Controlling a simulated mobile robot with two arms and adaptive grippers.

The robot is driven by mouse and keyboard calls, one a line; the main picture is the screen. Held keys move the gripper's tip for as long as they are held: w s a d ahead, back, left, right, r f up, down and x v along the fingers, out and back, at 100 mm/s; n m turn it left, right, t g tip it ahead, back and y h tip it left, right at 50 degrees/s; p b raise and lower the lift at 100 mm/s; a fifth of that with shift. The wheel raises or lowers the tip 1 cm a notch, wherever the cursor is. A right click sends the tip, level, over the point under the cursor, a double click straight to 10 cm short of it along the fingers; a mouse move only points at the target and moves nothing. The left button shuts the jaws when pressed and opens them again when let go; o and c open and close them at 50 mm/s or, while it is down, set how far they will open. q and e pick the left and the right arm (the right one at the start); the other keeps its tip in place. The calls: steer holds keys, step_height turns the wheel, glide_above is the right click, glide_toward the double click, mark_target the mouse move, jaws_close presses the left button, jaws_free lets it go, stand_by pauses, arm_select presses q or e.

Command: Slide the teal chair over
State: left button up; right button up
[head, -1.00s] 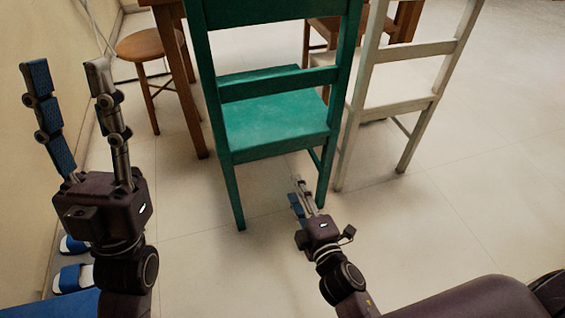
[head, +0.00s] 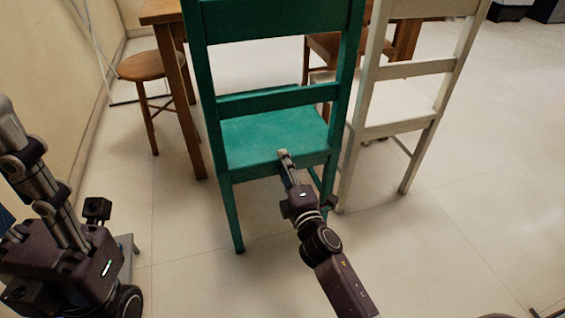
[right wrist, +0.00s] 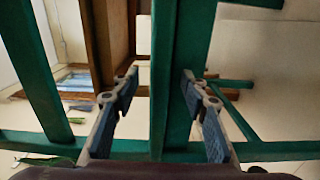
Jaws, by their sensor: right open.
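The teal chair (head: 270,140) stands upright in the middle of the head view, its back towards me. My right gripper (head: 284,153) is at the rear edge of its seat, below the lower back rail. In the right wrist view, my right gripper (right wrist: 160,78) is open, with a teal bar of the chair (right wrist: 163,110) between its two fingers. The fingers do not look closed on it. My left gripper (head: 10,115) is at the left edge of the head view, partly cut off and away from the chair.
A white chair (head: 410,125) stands close on the teal chair's right. A wooden table (head: 160,12) is beyond, with a round wooden stool (head: 140,66) to its left by the wall.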

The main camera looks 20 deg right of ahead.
steer(key=shift+w, duration=1.4)
jaws_close()
